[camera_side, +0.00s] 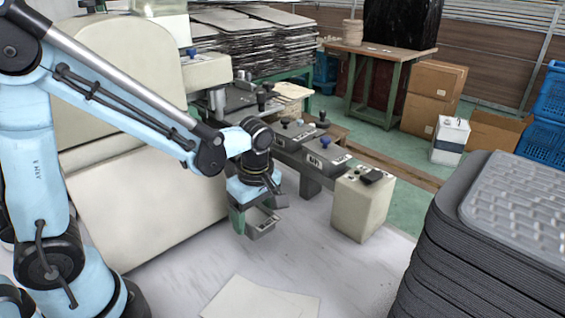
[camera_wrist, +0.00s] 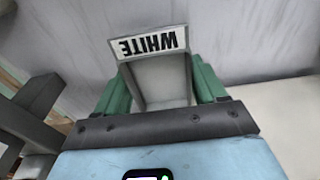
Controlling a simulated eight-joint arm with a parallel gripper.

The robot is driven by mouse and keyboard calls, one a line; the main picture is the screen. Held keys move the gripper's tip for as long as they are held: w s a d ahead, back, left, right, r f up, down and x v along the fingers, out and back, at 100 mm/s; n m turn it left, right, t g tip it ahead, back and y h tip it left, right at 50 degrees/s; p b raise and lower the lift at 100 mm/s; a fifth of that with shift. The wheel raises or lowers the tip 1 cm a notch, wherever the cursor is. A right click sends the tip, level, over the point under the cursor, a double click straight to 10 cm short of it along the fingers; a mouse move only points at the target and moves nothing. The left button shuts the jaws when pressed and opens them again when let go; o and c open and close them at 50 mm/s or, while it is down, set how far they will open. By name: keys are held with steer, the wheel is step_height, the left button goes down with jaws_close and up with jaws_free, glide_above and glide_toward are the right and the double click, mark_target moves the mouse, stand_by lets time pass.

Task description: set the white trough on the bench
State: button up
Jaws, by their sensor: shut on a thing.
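The white trough (camera_side: 263,227) is a small grey open box with a label reading WHITE, upside down in the wrist view (camera_wrist: 155,45). My gripper (camera_side: 256,211) has its green fingers shut on the trough, one on each side, as the wrist view (camera_wrist: 162,86) also shows. The trough hangs below my wrist over the pale bench (camera_side: 180,265), clear of the other boxes. Whether its underside touches the bench cannot be told. Part of the trough is hidden by my gripper.
A cream box (camera_side: 362,208) stands to the right on the bench edge. Dark labelled boxes with knobs (camera_side: 327,157) sit behind my gripper. White sheets (camera_side: 250,300) lie at the front. A stack of grey trays (camera_side: 470,265) rises at the right. Bare bench lies between.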

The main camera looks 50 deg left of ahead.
mark_target(254, 225)
steer(key=shift+f, duration=1.9)
steer(key=shift+f, duration=0.1)
steer(key=o, duration=1.3)
steer(key=shift+c, duration=0.2)
steer(key=s+r+m+t, duration=0.2)
steer(key=r+m, duration=0.4)
steer(key=m, duration=0.3)
steer(key=s+r+m+t+h, duration=0.1)
steer(key=r+m+t, duration=0.4)
steer(key=r+m, duration=0.2)
steer(key=shift+s+a+r+m, duration=0.15)
steer(key=shift+s+a+m, duration=0.3)
steer(key=shift+m, duration=0.55)
